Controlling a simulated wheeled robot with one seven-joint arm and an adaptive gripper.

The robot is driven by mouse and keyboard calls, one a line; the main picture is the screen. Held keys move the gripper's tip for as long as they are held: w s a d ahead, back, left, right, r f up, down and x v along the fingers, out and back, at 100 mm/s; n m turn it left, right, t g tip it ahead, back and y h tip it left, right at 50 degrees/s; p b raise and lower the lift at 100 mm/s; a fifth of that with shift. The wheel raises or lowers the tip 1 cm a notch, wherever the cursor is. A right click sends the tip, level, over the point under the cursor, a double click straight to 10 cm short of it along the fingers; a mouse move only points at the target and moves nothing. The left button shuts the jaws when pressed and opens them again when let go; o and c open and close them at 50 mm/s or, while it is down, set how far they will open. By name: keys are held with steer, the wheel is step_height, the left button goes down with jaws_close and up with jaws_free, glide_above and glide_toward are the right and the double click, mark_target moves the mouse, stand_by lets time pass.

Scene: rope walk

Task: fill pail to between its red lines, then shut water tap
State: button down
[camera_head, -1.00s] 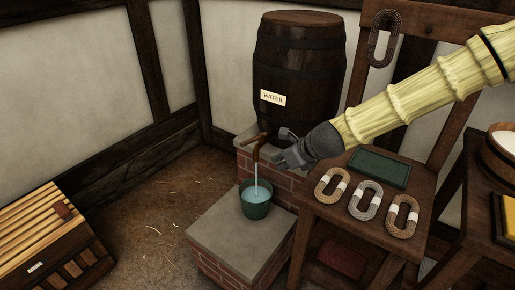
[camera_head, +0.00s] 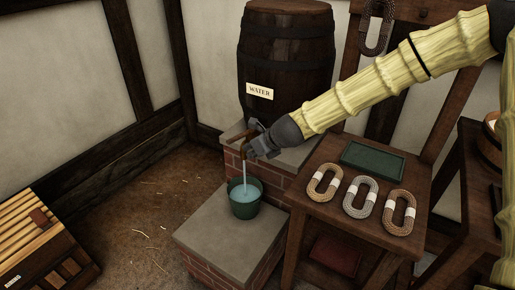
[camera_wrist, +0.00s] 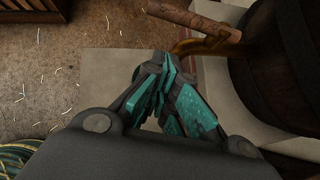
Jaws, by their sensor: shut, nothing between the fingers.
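The water barrel (camera_head: 286,55) has a WATER label and a brass tap (camera_head: 236,139) low on its front. A thin stream runs from the tap into the dark green pail (camera_head: 245,210) below. Pale blue water stands high in the pail; its red lines cannot be made out. My gripper (camera_head: 254,146) is shut and empty, just right of the tap; whether it touches is unclear. In the wrist view, the tap's wooden handle (camera_wrist: 192,17) and brass spout (camera_wrist: 190,47) lie beyond my closed fingers (camera_wrist: 165,65).
The pail stands on a stone-topped brick block (camera_head: 205,228). A wooden chair to the right bears a green tray (camera_head: 372,160) and several rope coils (camera_head: 360,197). A slatted wooden box (camera_head: 35,235) is at left; the floor between is clear.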

steer(key=shift+w+a+r, duration=0.1)
steer(key=shift+w+a, duration=1.1)
steer(key=shift+w, duration=0.3)
steer(key=shift+a, duration=0.15)
steer(key=shift+a+m, duration=0.1)
steer(key=shift+m, duration=0.2)
